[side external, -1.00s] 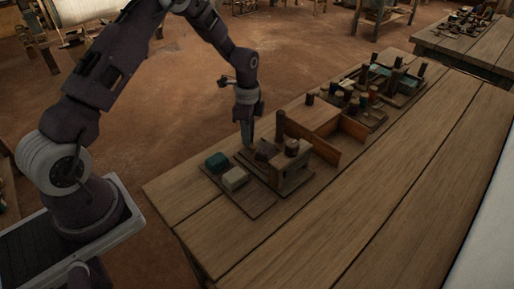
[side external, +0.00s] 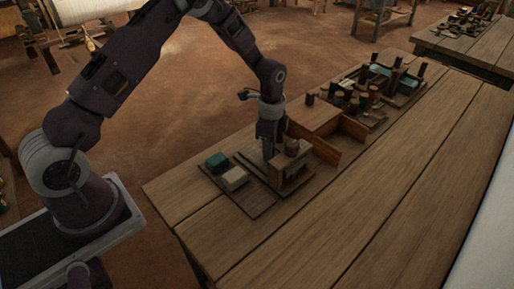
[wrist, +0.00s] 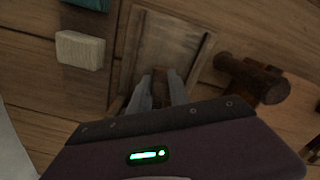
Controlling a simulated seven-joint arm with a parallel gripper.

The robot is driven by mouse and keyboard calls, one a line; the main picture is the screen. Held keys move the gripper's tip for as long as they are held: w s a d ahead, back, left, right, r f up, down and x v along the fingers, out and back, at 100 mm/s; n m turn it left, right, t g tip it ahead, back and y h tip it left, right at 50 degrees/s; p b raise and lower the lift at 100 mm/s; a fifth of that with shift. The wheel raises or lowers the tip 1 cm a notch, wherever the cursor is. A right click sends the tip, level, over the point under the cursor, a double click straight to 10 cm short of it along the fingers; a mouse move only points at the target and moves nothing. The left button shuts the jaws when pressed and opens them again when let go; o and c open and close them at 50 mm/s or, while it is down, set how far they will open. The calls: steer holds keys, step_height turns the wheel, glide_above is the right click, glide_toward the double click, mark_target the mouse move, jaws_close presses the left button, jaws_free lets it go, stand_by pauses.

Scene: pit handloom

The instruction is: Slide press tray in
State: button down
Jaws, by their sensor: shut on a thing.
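The wooden press (side external: 290,172) stands on a flat board near the left end of the bench, with a round knob on top. My gripper (side external: 268,154) points down right beside it, on its left. In the wrist view, my gripper (wrist: 158,88) is shut on a small brown wooden piece (wrist: 160,92), which looks like the press tray's handle; the fingers hide part of it. A flat wooden panel between side rails, apparently the press tray (wrist: 166,42), lies just beyond the fingertips. The press's dark wooden knob (wrist: 272,88) shows to their right.
A teal block (side external: 216,161) and a cream block (side external: 234,178) sit left of the press. An open wooden box (side external: 330,140) and racks of spools (side external: 355,98) stand behind it to the right. The front of the bench (side external: 340,215) is clear.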

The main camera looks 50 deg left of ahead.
steer(key=c, duration=1.2)
jaws_free()
steer(key=shift+r, duration=3.25)
steer(key=shift+r, duration=0.1)
steer(key=s+r+n+t, duration=0.1)
steer(key=s+r+n, duration=0.3)
steer(key=r, duration=0.5)
steer(key=s+r+n+t, duration=0.1)
steer(key=s+r+t, duration=0.1)
steer(key=s+r, duration=0.5)
steer(key=s+d+r+n+t, duration=0.1)
steer(key=s+r+n, duration=0.1)
steer(key=s, duration=0.7)
steer(key=s+d+r+n+t, duration=0.1)
steer(key=s+r+n, duration=0.2)
steer(key=s, duration=0.7)
steer(key=shift+r+n+t, duration=0.25)
steer(key=shift+n+t, duration=0.05)
steer(key=shift+n, duration=0.7)
